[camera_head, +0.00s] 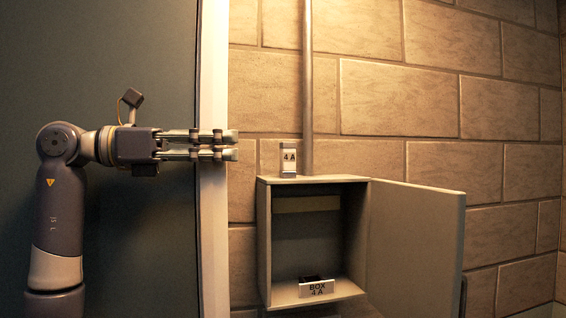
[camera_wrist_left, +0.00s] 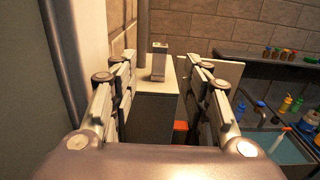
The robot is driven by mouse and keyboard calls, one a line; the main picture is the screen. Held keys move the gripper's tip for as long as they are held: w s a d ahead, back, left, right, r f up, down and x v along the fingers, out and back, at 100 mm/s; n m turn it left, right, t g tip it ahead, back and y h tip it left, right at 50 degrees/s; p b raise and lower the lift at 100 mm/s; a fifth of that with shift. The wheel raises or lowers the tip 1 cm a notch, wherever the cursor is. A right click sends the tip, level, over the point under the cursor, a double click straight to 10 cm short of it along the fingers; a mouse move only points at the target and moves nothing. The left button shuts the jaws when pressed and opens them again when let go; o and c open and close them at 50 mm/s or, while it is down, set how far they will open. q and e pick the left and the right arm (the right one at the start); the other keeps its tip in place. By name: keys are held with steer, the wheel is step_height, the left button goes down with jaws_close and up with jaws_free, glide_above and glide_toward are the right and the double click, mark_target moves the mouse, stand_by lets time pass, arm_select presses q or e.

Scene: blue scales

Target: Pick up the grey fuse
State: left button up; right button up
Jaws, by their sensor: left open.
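The grey fuse (camera_head: 288,159), a small upright block marked "4A", stands on top of the open wall box (camera_head: 263,240). In the left wrist view the fuse (camera_wrist_left: 159,62) stands on the box top (camera_wrist_left: 150,84), beyond my fingers and between them in the picture. My left gripper (camera_head: 236,145) comes in from the left, level with the fuse and a short way to its left. It is open and empty, with its fingers pointing toward the right. My right gripper is not in view.
The box door (camera_head: 415,240) is swung open to the right. A vertical pipe (camera_head: 308,80) runs down the brick wall behind the fuse. A shelf with small coloured jars (camera_wrist_left: 280,54) stands at the right.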

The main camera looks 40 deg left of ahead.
mark_target(281, 146)
arm_select(q)
steer(key=x, duration=0.2)
steer(key=p+x, duration=0.1)
steer(key=x, duration=0.3)
steer(key=shift+s+d+r+p, duration=0.25)
steer(key=shift+d+r+p, duration=0.05)
steer(key=shift+d+r, duration=0.1)
steer(key=shift+w+d+f, duration=0.15)
steer(key=shift+w, duration=0.15)
steer(key=shift+w+d+p, duration=0.1)
steer(key=shift+w+p, duration=0.25)
steer(key=shift+w, duration=0.25)
steer(key=p+x, duration=0.1)
steer(key=x, duration=0.2)
steer(key=shift+w+d+f, duration=0.15)
steer(key=shift+w, duration=0.15)
steer(key=shift+w+d, duration=0.2)
steer(key=shift+s+a+f, duration=0.1)
steer(key=shift+a, duration=0.1)
steer(key=shift+c, duration=1.1)
jaws_close()
steer(key=shift+d, duration=0.1)
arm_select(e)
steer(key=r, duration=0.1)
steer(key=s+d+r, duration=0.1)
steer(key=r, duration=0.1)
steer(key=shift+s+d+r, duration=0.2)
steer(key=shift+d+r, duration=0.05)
